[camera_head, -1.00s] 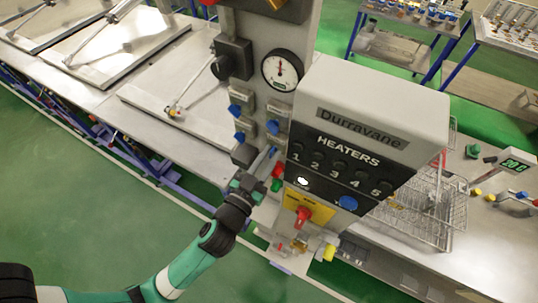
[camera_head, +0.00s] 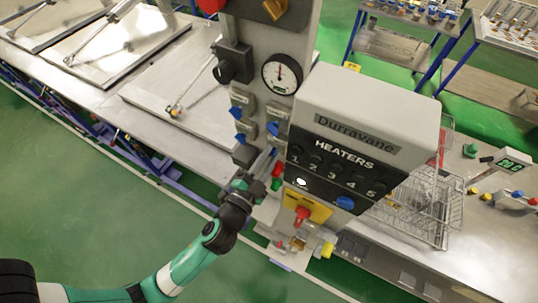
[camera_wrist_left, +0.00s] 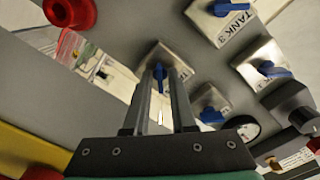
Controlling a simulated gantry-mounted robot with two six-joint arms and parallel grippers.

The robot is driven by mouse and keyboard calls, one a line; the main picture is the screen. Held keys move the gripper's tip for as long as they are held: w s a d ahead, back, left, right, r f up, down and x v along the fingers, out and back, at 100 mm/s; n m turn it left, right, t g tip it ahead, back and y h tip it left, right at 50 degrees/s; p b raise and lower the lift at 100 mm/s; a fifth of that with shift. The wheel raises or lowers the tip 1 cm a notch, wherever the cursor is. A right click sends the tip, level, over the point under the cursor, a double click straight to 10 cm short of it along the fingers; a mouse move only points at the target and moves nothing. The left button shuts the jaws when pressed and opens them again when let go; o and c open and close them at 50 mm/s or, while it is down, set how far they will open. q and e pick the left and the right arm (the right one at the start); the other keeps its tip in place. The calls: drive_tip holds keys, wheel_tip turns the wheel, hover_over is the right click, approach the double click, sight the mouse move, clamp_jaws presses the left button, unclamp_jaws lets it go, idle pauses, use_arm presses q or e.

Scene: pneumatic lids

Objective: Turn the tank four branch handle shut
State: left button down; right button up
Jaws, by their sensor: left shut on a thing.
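My left gripper (camera_head: 263,160) is at the lower part of the grey valve column (camera_head: 283,42). In the left wrist view its two long fingers (camera_wrist_left: 165,82) are closed around a blue branch handle (camera_wrist_left: 160,72), which stands on a pale square plate (camera_wrist_left: 176,60). This handle's label is not readable, and the fingers and wrist mostly hide it in the head view. Other blue handles (camera_head: 236,112) sit above it. In the wrist view one plate reads TANK 3 (camera_wrist_left: 232,24). My right gripper is not in view.
A round gauge (camera_head: 282,72) and a black knob (camera_head: 224,71) are higher on the column. The heaters box (camera_head: 352,140) juts out close right of the gripper. A yellow plate with a red knob (camera_head: 302,215) is below. Open green floor lies left.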

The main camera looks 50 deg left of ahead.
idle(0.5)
use_arm(q)
drive_tip(key=c, duration=1)
unclamp_jaws()
drive_tip(key=shift+s, duration=0.1)
drive_tip(key=b+v, duration=0.4)
drive_tip(key=v, duration=0.7)
drive_tip(key=shift+s, duration=0.25)
drive_tip(key=shift+d, duration=0.1)
